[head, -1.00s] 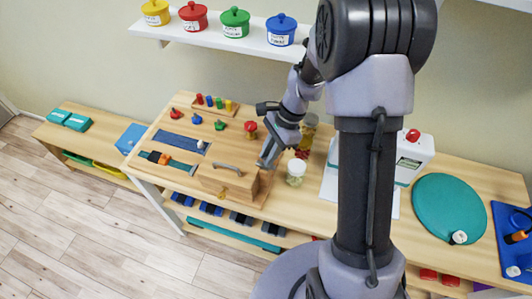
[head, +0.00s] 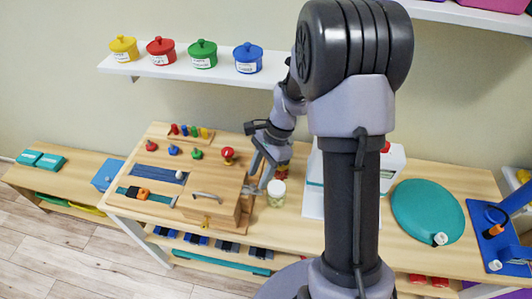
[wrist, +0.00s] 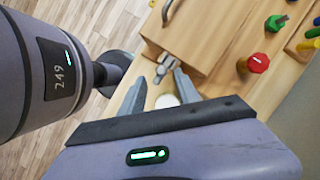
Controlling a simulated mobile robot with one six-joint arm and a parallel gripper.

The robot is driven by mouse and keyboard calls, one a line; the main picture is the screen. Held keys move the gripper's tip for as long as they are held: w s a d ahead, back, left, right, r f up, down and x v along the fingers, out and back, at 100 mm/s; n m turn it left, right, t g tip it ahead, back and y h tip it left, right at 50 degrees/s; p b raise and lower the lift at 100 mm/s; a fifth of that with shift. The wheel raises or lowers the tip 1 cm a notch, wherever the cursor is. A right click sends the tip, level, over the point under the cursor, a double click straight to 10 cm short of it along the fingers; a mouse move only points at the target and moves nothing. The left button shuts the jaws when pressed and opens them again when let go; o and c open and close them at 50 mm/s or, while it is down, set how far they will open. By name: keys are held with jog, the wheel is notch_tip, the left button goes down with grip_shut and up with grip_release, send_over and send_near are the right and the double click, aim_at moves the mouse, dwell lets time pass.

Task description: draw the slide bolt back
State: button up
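The wooden latch box (head: 220,211) with a grey bar handle stands on the long table. It also shows at the top of the wrist view (wrist: 190,32). A small grey metal piece, apparently the slide bolt (wrist: 166,63), sits at the box's side. In the head view the bolt (head: 249,190) is small and partly hidden by the fingers. My gripper (wrist: 158,80) is open, its two fingers on either side of the metal piece's near end. I cannot tell whether they touch it. In the head view my gripper (head: 258,172) is just right of the box.
A clear jar (head: 276,194) stands close to the right of my gripper. A brass catch (head: 205,221) is on the box's front. A white appliance and a green disc (head: 428,211) lie further right.

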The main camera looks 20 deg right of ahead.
jog(key=s+p+v, duration=0.1)
jog(key=p+v, duration=0.2)
jog(key=v, duration=1.1)
jog(key=shift+w+r+p, duration=0.25)
jog(key=shift+w+p, duration=0.1)
jog(key=shift+w, duration=0.05)
jog(key=shift+a, duration=0.1)
